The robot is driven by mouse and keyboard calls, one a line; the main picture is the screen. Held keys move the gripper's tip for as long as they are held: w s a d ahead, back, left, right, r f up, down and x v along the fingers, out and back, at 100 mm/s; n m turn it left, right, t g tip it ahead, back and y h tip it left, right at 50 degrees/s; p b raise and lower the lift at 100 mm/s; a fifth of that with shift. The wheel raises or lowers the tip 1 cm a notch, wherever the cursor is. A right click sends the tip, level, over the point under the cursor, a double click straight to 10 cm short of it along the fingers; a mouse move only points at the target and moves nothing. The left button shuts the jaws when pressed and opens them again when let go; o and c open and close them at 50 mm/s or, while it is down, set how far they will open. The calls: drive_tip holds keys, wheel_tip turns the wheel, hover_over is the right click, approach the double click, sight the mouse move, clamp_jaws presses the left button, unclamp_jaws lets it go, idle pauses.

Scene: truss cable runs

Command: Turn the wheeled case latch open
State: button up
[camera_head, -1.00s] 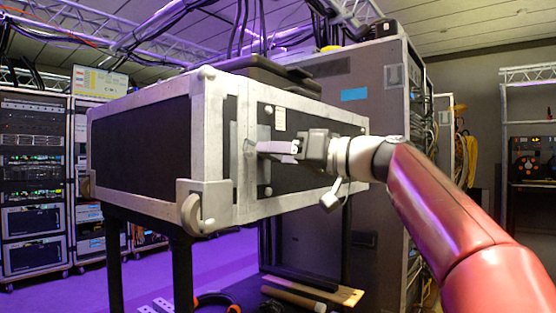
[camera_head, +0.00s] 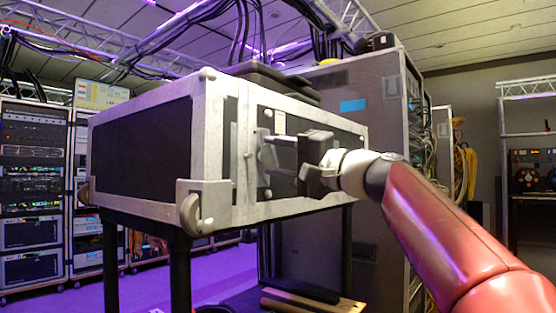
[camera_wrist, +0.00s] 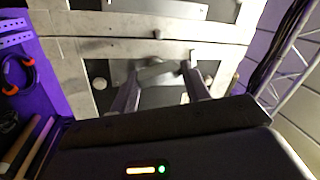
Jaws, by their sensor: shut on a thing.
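The wheeled case (camera_head: 140,155) is a black box with silver metal edges, raised on a dark stand. Its latch (camera_head: 264,150) is a silver-grey fitting on the right-hand face, beside the metal edge strip. My gripper (camera_head: 274,155) reaches it from the right, with one finger above the other. In the wrist view, the two fingers of my gripper (camera_wrist: 160,80) stand either side of the latch's pale bar (camera_wrist: 159,71) and are shut on it. The bar lies tilted between the fingertips. The fingers partly hide the latch in the head view.
A tall grey rack (camera_head: 375,110) stands close behind the case on the right. Equipment racks (camera_head: 35,180) line the left. A dark flat item (camera_head: 275,82) lies on top of the case.

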drive_tip(key=shift+f+m+t+h, duration=0.1)
drive_tip(key=shift+m+t+h, duration=0.45)
drive_tip(key=shift+m, duration=1.85)
drive_tip(key=o, duration=1)
drive_tip(key=b+v, duration=0.2)
drive_tip(key=v, duration=0.6)
drive_tip(key=shift+w+f, duration=0.1)
drive_tip(key=shift+f, duration=0.05)
drive_tip(key=shift+a, duration=0.1)
